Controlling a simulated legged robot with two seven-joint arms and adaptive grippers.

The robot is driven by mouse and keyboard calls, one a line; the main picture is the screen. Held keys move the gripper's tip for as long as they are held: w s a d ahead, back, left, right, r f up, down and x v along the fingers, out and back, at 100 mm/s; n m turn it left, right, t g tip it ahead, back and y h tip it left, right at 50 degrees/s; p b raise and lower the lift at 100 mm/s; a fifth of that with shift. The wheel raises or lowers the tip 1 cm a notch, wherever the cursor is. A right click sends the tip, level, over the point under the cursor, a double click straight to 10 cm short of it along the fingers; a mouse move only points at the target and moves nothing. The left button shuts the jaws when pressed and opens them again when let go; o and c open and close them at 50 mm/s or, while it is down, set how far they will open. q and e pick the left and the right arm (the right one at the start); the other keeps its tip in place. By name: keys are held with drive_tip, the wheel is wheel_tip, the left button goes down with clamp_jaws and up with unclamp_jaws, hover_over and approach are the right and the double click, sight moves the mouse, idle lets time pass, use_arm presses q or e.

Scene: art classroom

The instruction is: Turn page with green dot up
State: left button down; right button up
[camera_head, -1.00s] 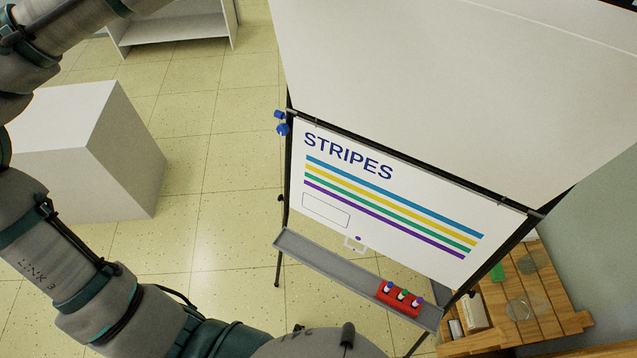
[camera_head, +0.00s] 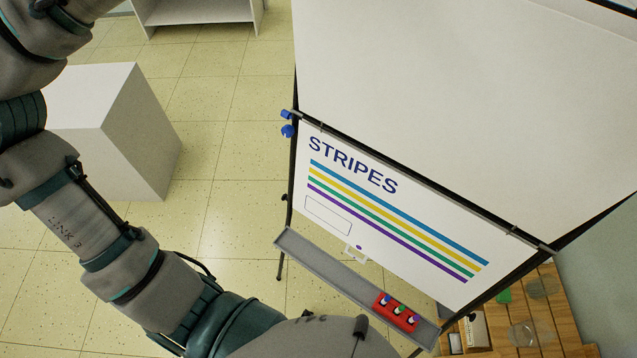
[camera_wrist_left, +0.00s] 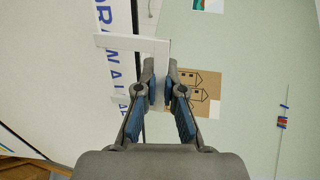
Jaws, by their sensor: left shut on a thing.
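A flip chart page headed STRIPES (camera_head: 375,235) hangs on the easel in the head view, with coloured stripes. A purple dot (camera_head: 359,247) and a small white tab (camera_head: 353,256) are at its lower edge. A large blank white sheet (camera_head: 470,110) spreads above the easel's top bar. My left gripper (camera_wrist_left: 160,75) shows only in the left wrist view, shut on a white bracket-like tab (camera_wrist_left: 130,45). Behind the tab is a white strip with blue lettering (camera_wrist_left: 106,35), partly hidden. I see no green dot. My right gripper is in no view.
The grey easel tray (camera_head: 325,270) holds a red marker rack (camera_head: 396,312). A white block (camera_head: 125,130) stands on the left floor. A wooden table (camera_head: 565,315) is at lower right. A house drawing (camera_wrist_left: 205,85) is on the wall in the wrist view.

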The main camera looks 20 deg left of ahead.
use_arm(q)
drive_tip(key=shift+r, duration=0.15)
drive_tip(key=shift+r+x, duration=0.15)
drive_tip(key=shift+x, duration=2.1)
drive_tip(key=shift+r+x, duration=0.15)
drive_tip(key=shift+x, duration=2.1)
drive_tip(key=shift+a, duration=0.1)
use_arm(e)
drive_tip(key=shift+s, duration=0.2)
use_arm(q)
drive_tip(key=shift+r, duration=0.1)
drive_tip(key=c, duration=1.4)
unclamp_jaws()
drive_tip(key=shift+c, duration=0.2)
drive_tip(key=shift+o, duration=1)
drive_tip(key=shift+w, duration=0.1)
